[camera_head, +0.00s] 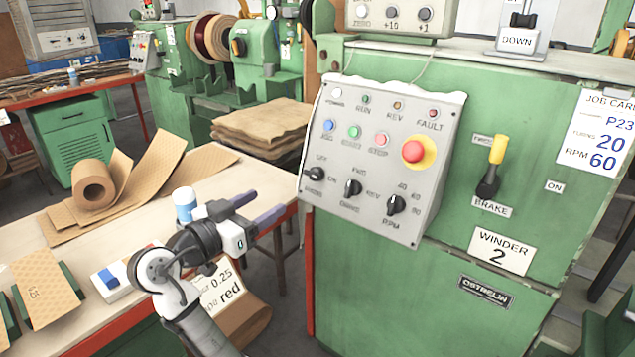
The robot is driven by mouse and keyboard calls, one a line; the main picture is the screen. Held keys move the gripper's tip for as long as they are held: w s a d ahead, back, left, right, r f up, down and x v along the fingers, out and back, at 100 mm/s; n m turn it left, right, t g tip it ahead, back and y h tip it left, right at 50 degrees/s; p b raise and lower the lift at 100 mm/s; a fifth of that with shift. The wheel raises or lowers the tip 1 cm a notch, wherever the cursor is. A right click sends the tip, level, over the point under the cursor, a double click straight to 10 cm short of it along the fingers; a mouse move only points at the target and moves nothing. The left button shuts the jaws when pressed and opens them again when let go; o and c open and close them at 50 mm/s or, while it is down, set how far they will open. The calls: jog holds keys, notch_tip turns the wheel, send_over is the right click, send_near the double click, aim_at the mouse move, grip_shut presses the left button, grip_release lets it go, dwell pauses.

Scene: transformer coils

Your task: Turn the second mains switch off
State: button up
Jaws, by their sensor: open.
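A green machine cabinet (400,290) with a "WINDER 2" plate (501,250) fills the right of the head view. Its grey control panel (330,125) carries lamps, coloured buttons, a red emergency knob and rotary knobs. A small "ON" label (554,187) is on the cabinet's front, right of the brake lever (490,172). I cannot make out any switch marked as mains. My gripper (263,206) is open and empty, over the right end of the workbench. It is left of the control panel and apart from it.
The wooden workbench (140,215) at left holds a brown paper roll (93,184), brown sheets, a white-and-blue bottle (185,204) and a blue-and-white block (111,279). A black switch on a "DOWN" plate (517,40) stands atop the cabinet. Another green machine (205,90) is behind.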

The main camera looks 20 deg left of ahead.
aim_at(310, 175)
jog(key=p+x, duration=0.2)
jog(key=x, duration=1.1)
jog(key=shift+w, duration=0.2)
jog(key=shift+c, duration=0.4)
jog(key=c, duration=0.9)
